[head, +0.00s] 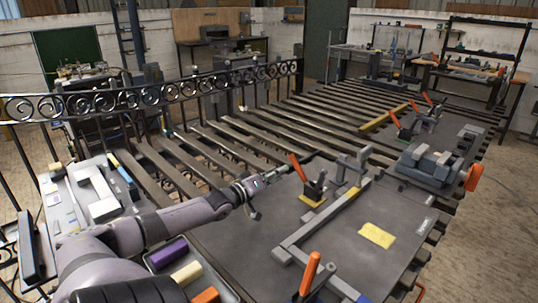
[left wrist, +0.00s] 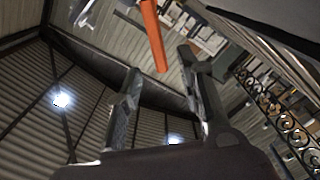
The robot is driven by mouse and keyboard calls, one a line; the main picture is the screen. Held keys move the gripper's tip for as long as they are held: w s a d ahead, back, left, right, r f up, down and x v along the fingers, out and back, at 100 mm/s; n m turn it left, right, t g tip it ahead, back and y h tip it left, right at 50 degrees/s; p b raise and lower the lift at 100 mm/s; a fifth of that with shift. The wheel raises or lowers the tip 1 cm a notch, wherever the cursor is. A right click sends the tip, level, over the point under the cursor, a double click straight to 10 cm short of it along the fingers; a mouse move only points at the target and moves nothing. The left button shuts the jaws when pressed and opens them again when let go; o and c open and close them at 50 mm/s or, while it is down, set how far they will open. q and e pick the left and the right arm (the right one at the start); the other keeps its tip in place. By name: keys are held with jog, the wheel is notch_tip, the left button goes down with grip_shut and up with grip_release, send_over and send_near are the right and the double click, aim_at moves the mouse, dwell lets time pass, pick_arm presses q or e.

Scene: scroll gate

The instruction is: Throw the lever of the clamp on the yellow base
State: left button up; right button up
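The clamp on the yellow base (head: 312,197) stands on the dark worktable, right of my left gripper. Its orange lever (head: 298,167) stands up, leaning to the left. My left gripper (head: 264,190) is just left of this clamp. In the left wrist view, my left gripper's fingers (left wrist: 160,62) are spread apart. An orange lever (left wrist: 153,35) shows ahead, around the gap between the fingertips; I see no clear contact. My right gripper is not in view.
Other orange-levered clamps stand at the front (head: 309,274) and the far right (head: 395,119). A grey vise-like fixture (head: 432,164) sits at the right. A yellow pad (head: 378,235) lies flat on the table. A scroll gate panel (head: 150,95) stretches along the back left.

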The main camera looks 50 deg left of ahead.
pick_arm(q)
jog(key=shift+s+d, duration=0.15)
jog(key=shift+s, duration=1.45)
